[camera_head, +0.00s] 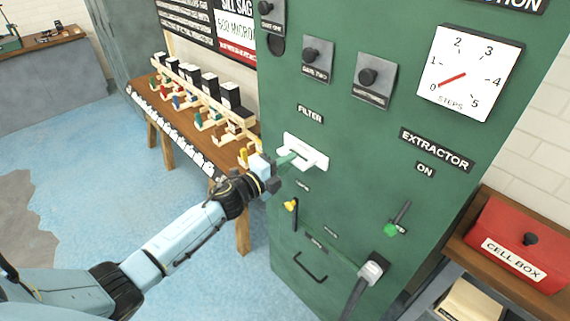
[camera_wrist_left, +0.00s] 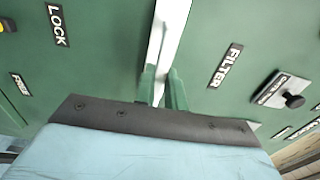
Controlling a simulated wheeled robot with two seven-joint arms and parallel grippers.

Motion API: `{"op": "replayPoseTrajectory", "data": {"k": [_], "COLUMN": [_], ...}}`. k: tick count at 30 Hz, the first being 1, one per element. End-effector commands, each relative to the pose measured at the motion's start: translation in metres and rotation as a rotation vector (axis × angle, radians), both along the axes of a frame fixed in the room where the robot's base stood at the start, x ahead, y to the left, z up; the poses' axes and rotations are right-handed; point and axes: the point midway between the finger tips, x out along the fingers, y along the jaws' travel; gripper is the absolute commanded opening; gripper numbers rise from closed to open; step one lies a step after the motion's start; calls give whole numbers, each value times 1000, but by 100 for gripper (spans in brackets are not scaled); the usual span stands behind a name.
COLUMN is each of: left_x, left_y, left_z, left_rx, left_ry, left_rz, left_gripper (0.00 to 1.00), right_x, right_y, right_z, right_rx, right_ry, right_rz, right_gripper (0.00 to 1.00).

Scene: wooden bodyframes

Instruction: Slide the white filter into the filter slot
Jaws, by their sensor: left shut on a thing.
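The white filter (camera_head: 306,151) is a flat white piece at the green cabinet's front, just below the FILTER label (camera_head: 310,114). My left gripper (camera_head: 286,160) is shut on its near side, with green fingers reaching toward the cabinet. In the left wrist view the filter (camera_wrist_left: 172,35) is a white strip running up from between the two green fingers (camera_wrist_left: 162,90). The slot opening itself is hidden behind the white piece, and I cannot tell how deep the filter sits. My right gripper is not in view.
The green cabinet (camera_head: 345,200) carries knobs, a STEPS dial (camera_head: 468,72), a yellow-tipped lever (camera_head: 292,206) and a green-tipped lever (camera_head: 396,225) around the filter. A wooden bench (camera_head: 180,118) with several small blocks stands left. A red CELL BOX (camera_head: 520,245) sits right.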

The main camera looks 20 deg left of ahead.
Motion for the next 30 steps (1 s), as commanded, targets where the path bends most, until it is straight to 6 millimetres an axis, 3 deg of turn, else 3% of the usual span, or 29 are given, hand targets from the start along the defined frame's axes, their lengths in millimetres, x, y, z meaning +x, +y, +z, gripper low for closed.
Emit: {"op": "replayPoseTrajectory", "data": {"k": [6, 7, 12, 23, 30], "left_x": [6, 5, 5, 0, -37], "left_y": [-2, -2, -2, 1, 16], "left_z": [1, 1, 1, -1, -3], "left_rx": [-1, -1, 0, 1, 2], "left_ry": [-2, -2, -1, 1, 3], "left_rz": [0, 0, 0, 1, 1], "left_gripper": [0, 16, 37, 37, 37], "right_x": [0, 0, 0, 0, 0], "right_y": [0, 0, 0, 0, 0], "right_z": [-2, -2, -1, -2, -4], "right_rx": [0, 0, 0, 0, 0], "right_ry": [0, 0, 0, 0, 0], "right_rz": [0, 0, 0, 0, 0], "right_gripper": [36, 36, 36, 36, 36]}}
